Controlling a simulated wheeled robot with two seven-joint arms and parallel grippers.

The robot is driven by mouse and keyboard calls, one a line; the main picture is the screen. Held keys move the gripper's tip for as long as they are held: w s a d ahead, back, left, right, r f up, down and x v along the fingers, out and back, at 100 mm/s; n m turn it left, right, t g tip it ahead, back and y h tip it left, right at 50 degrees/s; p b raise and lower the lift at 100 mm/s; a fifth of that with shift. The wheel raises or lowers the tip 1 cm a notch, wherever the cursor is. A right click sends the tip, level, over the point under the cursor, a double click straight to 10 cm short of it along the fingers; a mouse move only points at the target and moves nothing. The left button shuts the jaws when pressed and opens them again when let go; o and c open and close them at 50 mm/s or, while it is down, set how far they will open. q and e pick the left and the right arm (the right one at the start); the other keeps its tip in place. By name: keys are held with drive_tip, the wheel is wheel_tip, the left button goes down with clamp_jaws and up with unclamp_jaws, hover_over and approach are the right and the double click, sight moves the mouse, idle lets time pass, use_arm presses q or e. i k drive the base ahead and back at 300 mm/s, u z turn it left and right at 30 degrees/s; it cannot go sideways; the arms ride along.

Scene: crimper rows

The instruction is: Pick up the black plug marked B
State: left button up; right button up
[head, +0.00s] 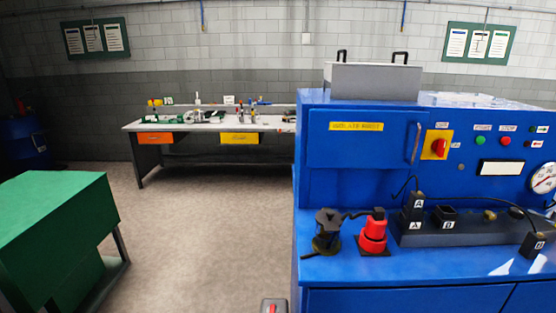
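The black plug (534,246) at the far right of the blue bench top has a small white label that looks like a B, though it is too small to read surely. It sits apart from the dark socket block (478,234), with a black cable running up and left from it. The socket marked B (446,213) on the block looks empty. A black plug marked A (419,202) stands upright in the socket marked A to its left.
A red emergency-stop-like knob (374,232) and a black-and-brass device (327,232) stand on the blue bench (430,268) left of the block. The panel behind has a red switch (439,146) and a gauge (544,178). A green cabinet (55,215) stands left; the floor between is clear.

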sight(531, 247)
drive_tip(key=z, duration=1.35)
